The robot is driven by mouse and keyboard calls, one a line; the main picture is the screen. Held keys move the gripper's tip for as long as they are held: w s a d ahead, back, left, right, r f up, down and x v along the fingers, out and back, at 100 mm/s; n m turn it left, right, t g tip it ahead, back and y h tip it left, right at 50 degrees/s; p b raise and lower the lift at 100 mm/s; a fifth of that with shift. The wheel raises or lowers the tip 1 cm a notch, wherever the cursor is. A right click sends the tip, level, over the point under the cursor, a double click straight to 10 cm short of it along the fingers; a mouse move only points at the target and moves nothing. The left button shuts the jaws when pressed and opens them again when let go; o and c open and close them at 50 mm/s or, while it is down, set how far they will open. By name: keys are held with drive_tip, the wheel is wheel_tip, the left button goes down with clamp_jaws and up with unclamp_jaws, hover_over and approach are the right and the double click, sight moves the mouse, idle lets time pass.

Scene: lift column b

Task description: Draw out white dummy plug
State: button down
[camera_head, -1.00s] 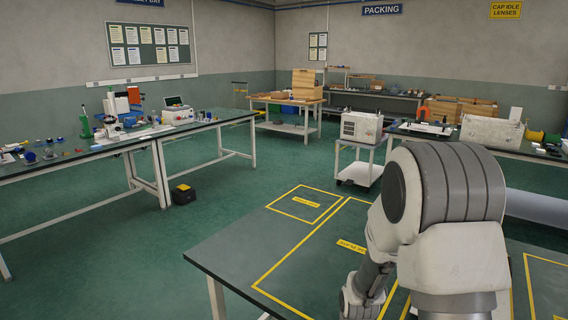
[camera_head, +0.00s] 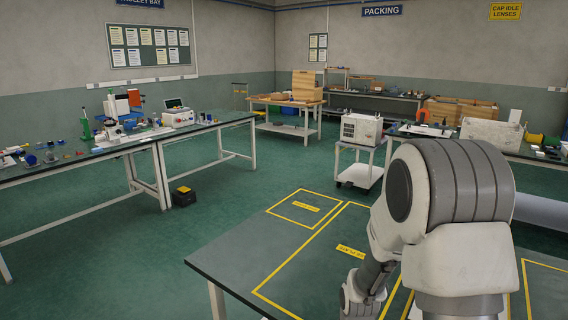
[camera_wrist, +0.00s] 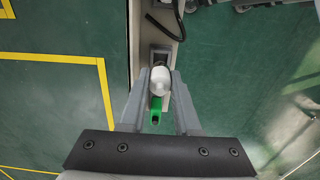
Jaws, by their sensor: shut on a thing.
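The white dummy plug (camera_wrist: 160,82) shows in the wrist view between the two fingers of my gripper (camera_wrist: 161,80). My gripper is shut on it. A green part (camera_wrist: 155,110) shows just below the white plug, closer to my wrist. A dark socket (camera_wrist: 160,56) on a narrow grey-white strip shows just beyond the plug. I cannot tell whether the plug still sits in the socket or is clear of it. In the head view my gripper is hidden behind my own arm.
In the wrist view a black cable (camera_wrist: 160,27) lies on the strip beyond the socket. A table with yellow markings (camera_head: 235,262) stands in front in the head view. A small trolley (camera_head: 357,177) stands behind it, with open green floor to the left.

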drive_tip(key=shift+r+p, duration=1.5)
drive_tip(key=shift+r, duration=0.7)
